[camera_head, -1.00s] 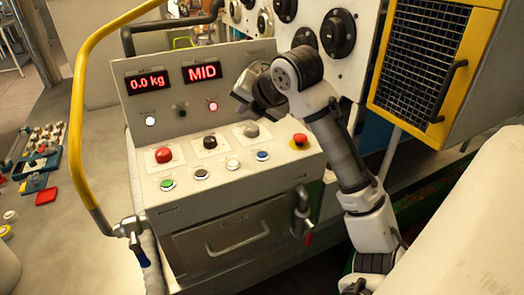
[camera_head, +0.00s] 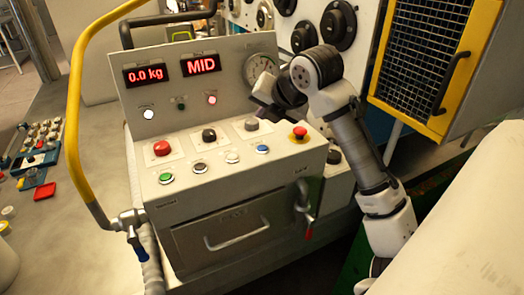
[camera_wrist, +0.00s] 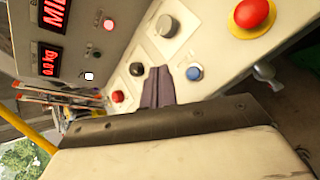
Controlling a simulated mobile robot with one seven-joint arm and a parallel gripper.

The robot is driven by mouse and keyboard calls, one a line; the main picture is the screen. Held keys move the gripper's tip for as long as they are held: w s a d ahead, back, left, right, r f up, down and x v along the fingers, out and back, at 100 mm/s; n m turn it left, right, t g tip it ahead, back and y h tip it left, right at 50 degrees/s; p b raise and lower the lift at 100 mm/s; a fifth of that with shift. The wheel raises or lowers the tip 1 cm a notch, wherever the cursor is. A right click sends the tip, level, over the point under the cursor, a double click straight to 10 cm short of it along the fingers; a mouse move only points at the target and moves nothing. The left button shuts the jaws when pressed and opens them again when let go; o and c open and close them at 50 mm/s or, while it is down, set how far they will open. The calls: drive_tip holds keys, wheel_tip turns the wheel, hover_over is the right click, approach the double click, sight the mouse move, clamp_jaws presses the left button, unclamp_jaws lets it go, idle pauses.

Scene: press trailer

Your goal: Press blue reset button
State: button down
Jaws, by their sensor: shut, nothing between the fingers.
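The blue button (camera_head: 262,149) sits at the right end of the lower button row on the grey control panel (camera_head: 215,165). It also shows in the wrist view (camera_wrist: 194,73), just right of my fingertips. My gripper (camera_head: 268,112) is above the right part of the panel, above and behind the blue button in the head view. In the wrist view my gripper (camera_wrist: 158,72) shows its two dark fingers together, with nothing between them. The fingers appear apart from the blue button; the exact gap to the panel is hard to tell.
A red mushroom button on a yellow base (camera_head: 299,134) is right of the blue one. White (camera_head: 232,158), black (camera_head: 209,135), grey (camera_head: 251,124), red (camera_head: 162,148) and green (camera_head: 166,178) controls are nearby. Displays read "0.0 kg" and "MID". A yellow rail (camera_head: 76,120) stands left.

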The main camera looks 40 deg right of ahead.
sight(264, 150)
wheel_tip(264, 150, down, 7)
drive_tip(key=b, duration=0.4)
drive_tip(key=shift+r, duration=0.15)
idle(1.7)
drive_tip(key=shift+f+b, duration=0.4)
drive_tip(key=shift+b, duration=0.05)
drive_tip(key=shift+f+b, duration=0.35)
drive_tip(key=shift+f, duration=0.05)
idle(0.4)
idle(0.3)
drive_tip(key=shift+r+p, duration=0.5)
drive_tip(key=shift+r, duration=0.3)
drive_tip(key=shift+r+p, duration=1.75)
drive_tip(key=shift+r, duration=0.8)
